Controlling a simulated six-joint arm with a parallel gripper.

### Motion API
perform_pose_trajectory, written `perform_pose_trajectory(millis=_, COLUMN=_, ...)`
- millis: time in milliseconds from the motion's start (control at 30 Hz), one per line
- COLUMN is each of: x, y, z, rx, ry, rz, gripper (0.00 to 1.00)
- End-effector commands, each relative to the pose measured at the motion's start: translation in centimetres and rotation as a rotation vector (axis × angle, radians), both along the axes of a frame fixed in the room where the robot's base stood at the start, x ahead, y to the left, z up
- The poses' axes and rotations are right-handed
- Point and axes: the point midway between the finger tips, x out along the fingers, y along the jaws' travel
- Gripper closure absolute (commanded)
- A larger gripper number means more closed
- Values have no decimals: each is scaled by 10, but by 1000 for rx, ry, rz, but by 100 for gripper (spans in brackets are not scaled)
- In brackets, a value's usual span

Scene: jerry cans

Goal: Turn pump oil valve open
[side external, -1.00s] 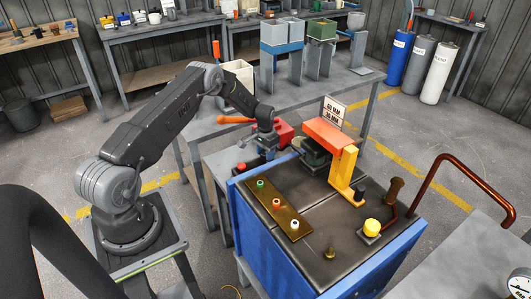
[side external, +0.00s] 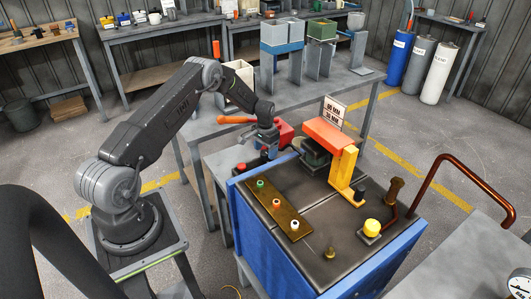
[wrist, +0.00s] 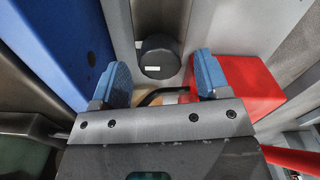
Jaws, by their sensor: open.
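My gripper (side external: 266,150) hangs from the arm at the left of the blue machine (side external: 305,235) in the side view. In the wrist view its two blue fingers stand apart with an open gap (wrist: 163,76) and nothing held. I cannot tell which part is the pump oil valve.
An orange and yellow press (side external: 331,135) stands on the machine. A copper pipe (side external: 450,160) arches at the right.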

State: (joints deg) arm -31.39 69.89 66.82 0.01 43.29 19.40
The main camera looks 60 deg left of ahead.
Motion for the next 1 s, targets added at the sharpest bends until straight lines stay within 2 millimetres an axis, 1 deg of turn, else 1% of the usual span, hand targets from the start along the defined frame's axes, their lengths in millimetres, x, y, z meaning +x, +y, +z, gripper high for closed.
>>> perform_pose_trajectory(millis=33, x=1, y=0, z=12, rx=2, ry=-3, rz=0, gripper=31)
perform_pose_trajectory(millis=300, x=0, y=0, z=72, rx=2, ry=-3, rz=0, gripper=31)
perform_pose_trajectory(millis=400, x=0, y=0, z=91, rx=1, ry=-2, rz=-1, gripper=31)
perform_pose_trajectory(millis=500, x=0, y=0, z=106, rx=1, ry=-1, rz=-1, gripper=31)
perform_pose_trajectory(millis=700, x=0, y=0, z=120, rx=0, ry=1, rz=-1, gripper=31)
perform_pose_trajectory(millis=1000, x=0, y=0, z=121, rx=0, ry=1, rz=-1, gripper=31)
